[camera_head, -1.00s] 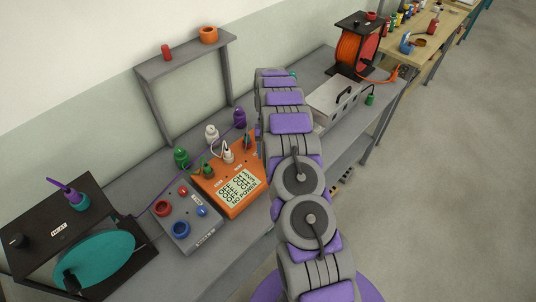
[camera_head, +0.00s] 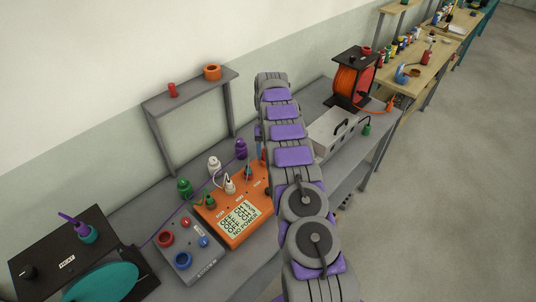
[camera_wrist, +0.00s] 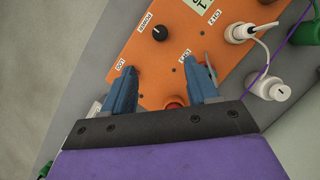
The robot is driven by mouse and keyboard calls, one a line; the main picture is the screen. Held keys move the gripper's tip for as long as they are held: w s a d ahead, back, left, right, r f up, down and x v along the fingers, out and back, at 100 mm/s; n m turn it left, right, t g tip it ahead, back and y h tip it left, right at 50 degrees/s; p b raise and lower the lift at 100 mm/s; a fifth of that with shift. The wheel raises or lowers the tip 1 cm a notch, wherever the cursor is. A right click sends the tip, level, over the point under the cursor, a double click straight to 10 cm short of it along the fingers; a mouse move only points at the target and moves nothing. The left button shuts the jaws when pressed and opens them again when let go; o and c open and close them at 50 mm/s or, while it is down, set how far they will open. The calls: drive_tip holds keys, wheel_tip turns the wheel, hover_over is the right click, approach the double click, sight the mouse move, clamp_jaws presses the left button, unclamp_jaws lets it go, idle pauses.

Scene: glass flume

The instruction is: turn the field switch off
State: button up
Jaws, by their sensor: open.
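An orange box (camera_head: 230,233) sits on the grey bench in the head view, its display reading OFF on several lines and NO POWER. I cannot make out a switch labelled field.
A grey box (camera_head: 191,245) with red and blue sockets stands left of the orange box. A black HEAT unit (camera_head: 68,259) is farther left. White (camera_head: 215,165) and green (camera_head: 185,188) plugs with cables stand behind. A silver case (camera_head: 335,133) and orange reel (camera_head: 346,82) stand farther along.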

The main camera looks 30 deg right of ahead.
drive_tip(key=shift+p+v, duration=1.3)
drive_tip(key=shift+p, duration=2.6)
drive_tip(key=shift+r+p, duration=0.15)
drive_tip(key=shift+p, duration=0.6)
drive_tip(key=shift+p, duration=0.35)
drive_tip(key=shift+w, duration=0.1)
drive_tip(key=s+a+r+n+b, duration=0.1)
drive_tip(key=s+a+r+b, duration=0.15)
drive_tip(key=r, duration=0.35)
drive_tip(key=s+a+r+b, duration=0.1)
drive_tip(key=a+r+b, duration=0.25)
drive_tip(key=r, duration=0.25)
drive_tip(key=s+a+r+n+t+h+b, duration=0.15)
drive_tip(key=s+a+r+b, duration=0.4)
drive_tip(key=s, duration=0.55)
drive_tip(key=s+a+f+b, duration=0.2)
drive_tip(key=s, duration=0.8)
drive_tip(key=s+a+f+n+b, duration=0.1)
drive_tip(key=s+a+f+b, duration=0.1)
drive_tip(key=s, duration=0.9)
drive_tip(key=s+a+f+n+b, duration=0.1)
drive_tip(key=s+a+f+b, duration=0.1)
drive_tip(key=s, duration=0.9)
drive_tip(key=shift+s+a+f+t, duration=0.25)
drive_tip(key=shift+a+f+t, duration=0.2)
drive_tip(key=shift+a, duration=0.45)
